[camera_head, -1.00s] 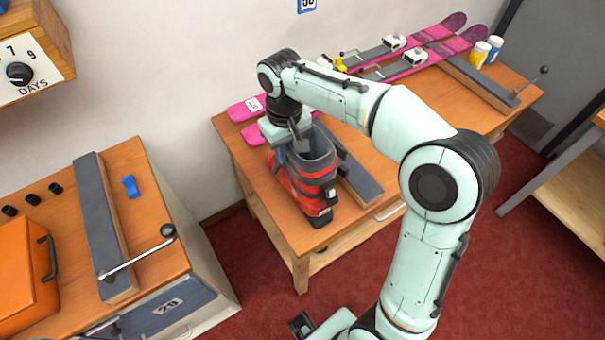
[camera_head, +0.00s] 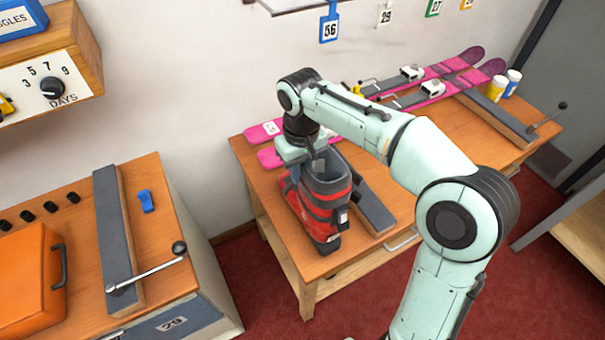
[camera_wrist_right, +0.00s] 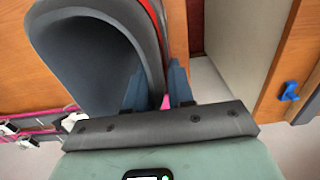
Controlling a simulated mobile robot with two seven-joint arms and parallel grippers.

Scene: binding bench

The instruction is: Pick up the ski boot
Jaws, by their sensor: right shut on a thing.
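The ski boot (camera_head: 322,208), red and dark grey, is upright at the near left part of the wooden bench (camera_head: 275,210). I cannot tell whether its sole touches the top. My right gripper (camera_head: 308,165) comes down on the boot's upper rim at its left side and is shut on it. In the right wrist view the blue fingers (camera_wrist_right: 158,90) sit on either side of the boot's cuff wall, and the open boot collar (camera_wrist_right: 95,55) fills the upper left. The arm hides part of the bench behind the boot. My left gripper is not in view.
A grey padded bar (camera_head: 372,205) lies just right of the boot. Pink skis (camera_head: 440,85) lie along the bench's back, with another bar (camera_head: 497,115) and small bottles (camera_head: 511,82) at right. A second bench at left holds an orange case (camera_head: 30,275).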

